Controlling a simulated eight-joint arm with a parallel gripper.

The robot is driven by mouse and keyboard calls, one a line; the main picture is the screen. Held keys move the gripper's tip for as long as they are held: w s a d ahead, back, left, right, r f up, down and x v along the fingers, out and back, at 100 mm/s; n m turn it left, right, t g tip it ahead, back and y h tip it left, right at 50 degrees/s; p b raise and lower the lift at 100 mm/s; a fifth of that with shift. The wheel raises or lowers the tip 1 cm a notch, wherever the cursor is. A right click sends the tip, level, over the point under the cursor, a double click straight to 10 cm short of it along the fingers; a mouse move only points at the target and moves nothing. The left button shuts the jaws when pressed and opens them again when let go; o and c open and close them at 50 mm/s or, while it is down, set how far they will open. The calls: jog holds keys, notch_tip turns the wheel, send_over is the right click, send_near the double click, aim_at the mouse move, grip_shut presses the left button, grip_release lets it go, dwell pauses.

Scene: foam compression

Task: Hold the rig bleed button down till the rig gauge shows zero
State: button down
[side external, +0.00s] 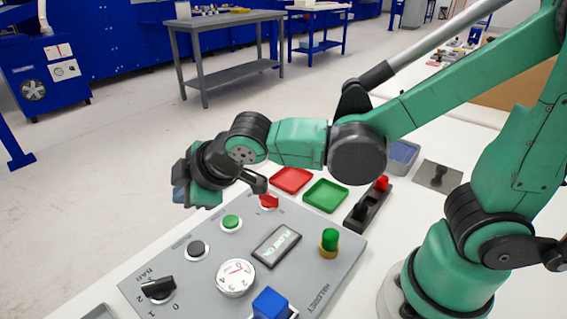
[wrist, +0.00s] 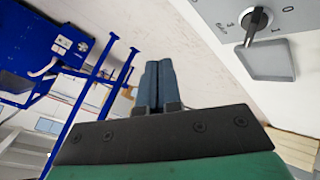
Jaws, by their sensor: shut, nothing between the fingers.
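The grey control panel (side external: 190,275) lies on the white bench. Its round white gauge (side external: 236,277) has a red needle or mark; the reading is too small to tell. A row on the panel holds a black button (side external: 197,249), a green button (side external: 231,222) and a red button (side external: 268,200). I cannot read which one is the bleed button. My gripper (side external: 181,194) is above and beyond the panel's far edge, apart from the buttons. In the wrist view its blue-grey fingers (wrist: 158,84) are together and empty.
The panel also bears a black rotary knob (side external: 158,288), a display (side external: 277,246), a green-topped yellow post (side external: 329,242) and a blue block (side external: 270,303). Red (side external: 291,180) and green (side external: 326,195) trays and a black red-handled fixture (side external: 369,205) stand behind. Open floor lies left.

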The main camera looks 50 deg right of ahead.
aim_at(200, 249)
jog(key=shift+f, duration=0.1)
jog(key=shift+f, duration=4.35)
jog(key=shift+r, duration=0.1)
jog(key=shift+r, duration=2.45)
